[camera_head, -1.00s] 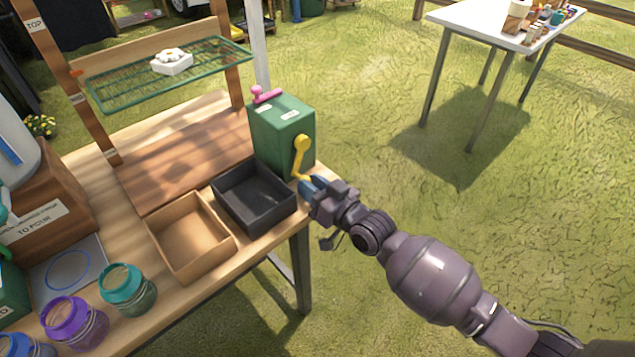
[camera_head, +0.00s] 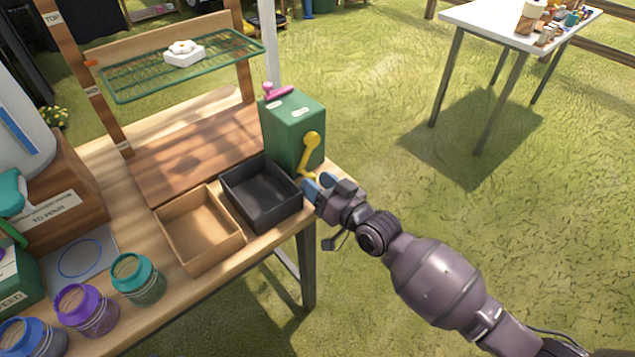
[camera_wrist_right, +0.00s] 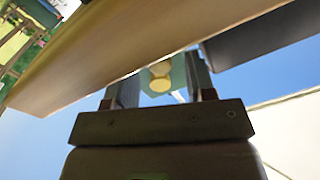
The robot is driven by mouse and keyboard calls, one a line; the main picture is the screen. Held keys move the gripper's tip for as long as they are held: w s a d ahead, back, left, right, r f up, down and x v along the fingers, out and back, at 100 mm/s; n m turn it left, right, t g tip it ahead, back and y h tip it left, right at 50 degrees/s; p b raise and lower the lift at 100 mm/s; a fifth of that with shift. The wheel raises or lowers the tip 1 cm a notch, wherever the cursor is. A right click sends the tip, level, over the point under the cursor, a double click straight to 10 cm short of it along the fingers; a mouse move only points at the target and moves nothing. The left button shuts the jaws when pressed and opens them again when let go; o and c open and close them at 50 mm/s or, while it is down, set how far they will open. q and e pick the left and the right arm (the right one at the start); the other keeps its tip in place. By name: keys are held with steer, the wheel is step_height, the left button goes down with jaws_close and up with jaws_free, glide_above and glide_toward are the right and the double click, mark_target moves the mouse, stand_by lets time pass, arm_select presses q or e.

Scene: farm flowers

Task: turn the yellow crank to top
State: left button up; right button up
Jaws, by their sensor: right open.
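The yellow crank (camera_head: 308,152) is on the side of the green box (camera_head: 290,122), with its arm pointing down from the round hub. My right gripper (camera_head: 317,184) is open at the crank's lower end, just below the box's face. In the right wrist view a yellow round part of the crank (camera_wrist_right: 160,77) shows between the two spread fingers of the gripper (camera_wrist_right: 162,88). Whether the fingers touch it cannot be told. My left gripper is out of view.
A black tray (camera_head: 262,222) and a brown tray (camera_head: 200,262) stand left of my gripper on the wooden table (camera_head: 180,172). Jars stand at the front left. Grass lies open to the right.

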steer(key=v, duration=1)
steer(key=shift+s+d+p, duration=0.15)
steer(key=shift+p, duration=0.3)
